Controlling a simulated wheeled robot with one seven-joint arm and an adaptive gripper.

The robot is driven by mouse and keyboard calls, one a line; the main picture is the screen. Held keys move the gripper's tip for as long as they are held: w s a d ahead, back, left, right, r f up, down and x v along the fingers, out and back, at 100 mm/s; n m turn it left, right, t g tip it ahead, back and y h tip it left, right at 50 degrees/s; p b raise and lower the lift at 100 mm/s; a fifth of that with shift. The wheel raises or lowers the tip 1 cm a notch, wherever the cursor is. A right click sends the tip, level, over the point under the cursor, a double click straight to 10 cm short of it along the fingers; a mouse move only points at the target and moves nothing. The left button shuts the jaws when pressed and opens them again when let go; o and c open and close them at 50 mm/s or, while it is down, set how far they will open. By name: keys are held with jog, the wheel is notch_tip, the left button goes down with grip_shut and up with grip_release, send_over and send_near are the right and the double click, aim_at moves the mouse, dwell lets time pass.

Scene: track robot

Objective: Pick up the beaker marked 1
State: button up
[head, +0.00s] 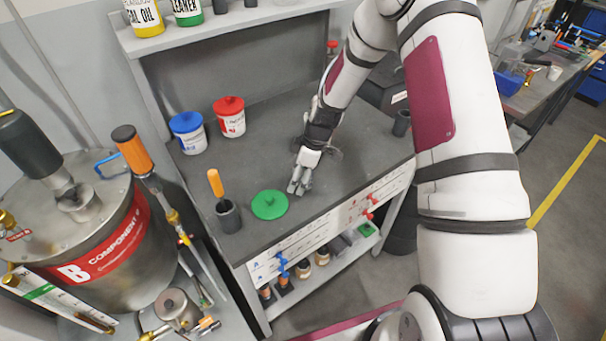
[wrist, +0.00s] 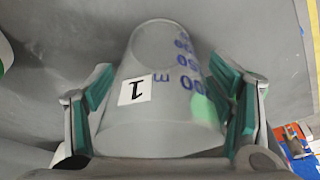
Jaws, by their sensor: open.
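The beaker marked 1 (wrist: 163,110) is clear, with a white label bearing a black 1 and blue graduation marks. In the wrist view it lies between the two green-padded fingers of my gripper (head: 298,187). The fingers are open, one on each side of the beaker, with a visible gap at least near the tips. In the head view my gripper is low over the grey bench top (head: 340,185), and I cannot make out the beaker there.
A green lid (head: 269,204) lies just left of my gripper. Blue-lidded (head: 190,138) and red-lidded (head: 231,121) jars stand behind. Another dark cup (head: 402,123) is at the right.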

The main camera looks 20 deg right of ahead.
jog(key=shift+c, duration=0.6)
jog(key=c, duration=0.9)
jog(key=shift+r, duration=0.2)
